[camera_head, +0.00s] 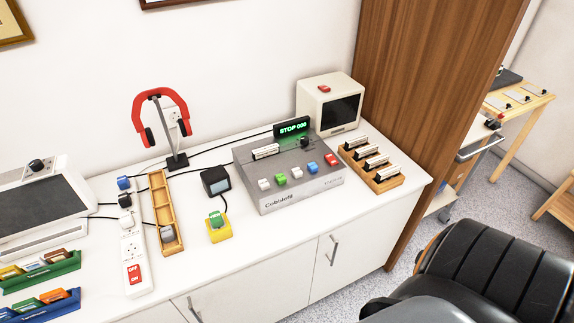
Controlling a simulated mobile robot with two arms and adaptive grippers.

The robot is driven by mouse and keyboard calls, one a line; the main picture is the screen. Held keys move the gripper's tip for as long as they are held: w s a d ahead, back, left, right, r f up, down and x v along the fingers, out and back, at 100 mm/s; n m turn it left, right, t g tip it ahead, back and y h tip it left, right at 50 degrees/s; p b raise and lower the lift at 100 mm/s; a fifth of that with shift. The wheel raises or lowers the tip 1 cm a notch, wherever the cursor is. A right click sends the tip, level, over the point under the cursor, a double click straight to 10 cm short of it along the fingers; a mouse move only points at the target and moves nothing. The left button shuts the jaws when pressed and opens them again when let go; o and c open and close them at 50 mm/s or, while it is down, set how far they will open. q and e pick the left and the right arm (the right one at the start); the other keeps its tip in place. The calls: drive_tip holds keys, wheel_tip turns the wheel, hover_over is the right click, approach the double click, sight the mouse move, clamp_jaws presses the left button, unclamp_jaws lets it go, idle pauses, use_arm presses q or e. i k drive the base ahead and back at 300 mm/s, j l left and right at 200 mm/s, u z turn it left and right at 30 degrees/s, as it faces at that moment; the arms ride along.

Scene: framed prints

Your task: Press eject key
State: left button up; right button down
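I cannot read any key marking, so I cannot tell which is the eject key. A lit green display (293,128) at its back reads "STOP" and digits. A pale cartridge-like piece (265,151) lies on its top, beside a dark knob (304,143). Neither gripper is in view.
A beige monitor (315,108) stands behind the deck, and a wooden rack of cartridges (384,181) to its right. A small black box (215,181), a yellow-based green button (218,225), a power strip (132,240) and a headphone stand (176,160) lie left. A black chair (490,270) stands in front, right.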

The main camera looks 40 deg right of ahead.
sight(312, 167)
drive_tip(key=z, duration=1.25)
